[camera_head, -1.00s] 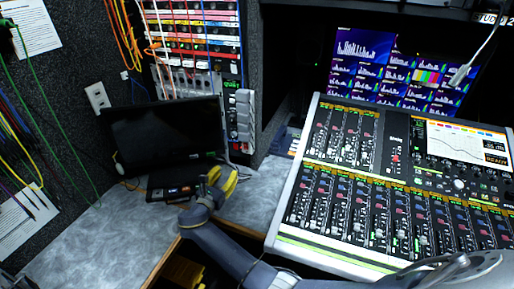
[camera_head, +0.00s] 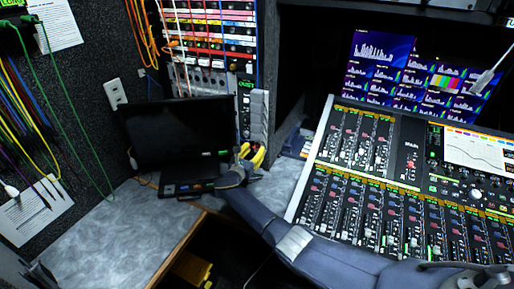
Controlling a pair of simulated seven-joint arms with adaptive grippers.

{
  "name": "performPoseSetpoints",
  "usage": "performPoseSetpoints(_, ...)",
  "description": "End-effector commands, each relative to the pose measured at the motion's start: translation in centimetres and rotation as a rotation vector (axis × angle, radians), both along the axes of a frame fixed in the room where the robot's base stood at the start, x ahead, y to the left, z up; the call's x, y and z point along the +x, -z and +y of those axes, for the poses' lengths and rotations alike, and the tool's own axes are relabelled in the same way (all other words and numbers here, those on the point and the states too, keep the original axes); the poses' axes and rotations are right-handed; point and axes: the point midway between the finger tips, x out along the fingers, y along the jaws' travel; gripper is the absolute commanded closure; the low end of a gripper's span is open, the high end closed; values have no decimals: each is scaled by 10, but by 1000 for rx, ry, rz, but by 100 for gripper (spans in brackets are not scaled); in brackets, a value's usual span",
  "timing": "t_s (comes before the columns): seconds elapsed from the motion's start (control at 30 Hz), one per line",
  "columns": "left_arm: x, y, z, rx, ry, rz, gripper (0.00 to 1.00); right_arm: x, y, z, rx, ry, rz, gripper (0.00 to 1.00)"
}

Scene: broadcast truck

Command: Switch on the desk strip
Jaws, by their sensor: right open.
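A tall, narrow grey unit (camera_head: 259,115) stands upright against the side of the rack, right of the dark monitor; it looks like the desk strip, but its switch is too small to make out. My right gripper (camera_head: 252,156) has yellow fingers and is open and empty. It is just below the lower end of this unit in the picture; I cannot tell whether it touches anything. The fingers and wrist hide part of the desk behind them. My left gripper is not in view.
A black monitor (camera_head: 178,132) stands on the grey desk (camera_head: 110,235), with a small black box (camera_head: 185,187) before it. The mixing console (camera_head: 350,205) is at the right, beside my right arm. Cables hang at the left. The desk's left part is clear.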

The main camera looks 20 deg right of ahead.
Motion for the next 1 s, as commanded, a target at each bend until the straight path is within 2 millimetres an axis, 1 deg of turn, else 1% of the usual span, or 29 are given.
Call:
performPoseSetpoints(0.1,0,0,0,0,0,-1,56,10,0,-9,-2,-1,2,58)
performPoseSetpoints(0.3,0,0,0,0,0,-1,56,18,0,-18,-1,0,0,58)
performPoseSetpoints(0.73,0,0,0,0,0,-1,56,21,0,-21,1,-1,1,58)
performPoseSetpoints(0.77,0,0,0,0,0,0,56,21,0,-21,1,0,1,57)
performPoseSetpoints(1.0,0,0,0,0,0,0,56,21,0,-21,1,0,1,85)
